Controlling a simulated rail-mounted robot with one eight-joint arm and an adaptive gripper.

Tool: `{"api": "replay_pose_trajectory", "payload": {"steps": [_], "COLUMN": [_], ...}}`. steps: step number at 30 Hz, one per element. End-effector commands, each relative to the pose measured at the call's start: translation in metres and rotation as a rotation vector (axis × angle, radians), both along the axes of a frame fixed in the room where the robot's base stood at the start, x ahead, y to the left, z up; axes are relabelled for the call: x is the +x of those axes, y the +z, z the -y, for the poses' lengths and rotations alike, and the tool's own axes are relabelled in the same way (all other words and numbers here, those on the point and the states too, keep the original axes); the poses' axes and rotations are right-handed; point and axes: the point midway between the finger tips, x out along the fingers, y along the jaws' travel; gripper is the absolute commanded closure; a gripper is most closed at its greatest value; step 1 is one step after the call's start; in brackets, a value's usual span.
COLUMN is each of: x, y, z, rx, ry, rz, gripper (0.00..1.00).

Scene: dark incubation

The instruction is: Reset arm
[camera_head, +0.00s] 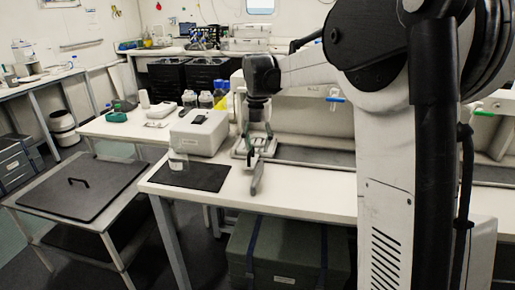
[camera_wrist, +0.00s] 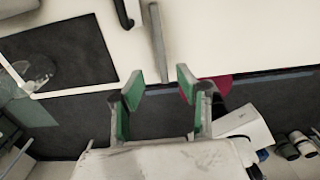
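My gripper (camera_wrist: 161,85) is open in the wrist view, its two green-padded fingers apart with nothing between them. In the head view my gripper (camera_head: 256,128) hangs from my arm over the white bench (camera_head: 300,193), pointing down. A grey bar-like thing (camera_head: 257,178) is at the bench's front edge below it. The same grey bar (camera_wrist: 157,40) shows beyond the fingertips in the wrist view, apart from them. Whether the fingers touch anything is hidden in the head view.
A clear glass vessel (camera_head: 178,161) stands on a black mat (camera_head: 207,178), left of my gripper. A white box-shaped device (camera_head: 199,132) and several bottles stand behind. A grey lidded table (camera_head: 82,186) is at left. A green case (camera_head: 285,250) sits under the bench.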

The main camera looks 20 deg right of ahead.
Motion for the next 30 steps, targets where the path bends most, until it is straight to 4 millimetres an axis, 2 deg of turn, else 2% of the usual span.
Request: {"api": "replay_pose_trajectory", "payload": {"steps": [10, 14, 17, 24, 30], "x": [-0.001, -0.011, -0.027, -0.082, -0.129], "y": [0.000, 0.006, 0.015, 0.036, 0.044], "z": [0.000, -0.004, -0.010, -0.028, -0.041], "rx": [0.000, -0.001, -0.001, 0.034, 0.099], "ry": [-0.005, -0.075, -0.203, -0.620, -0.968], "rz": [0.001, 0.018, 0.049, 0.150, 0.226], "gripper": [0.67, 0.67, 0.67, 0.67, 0.67]}}
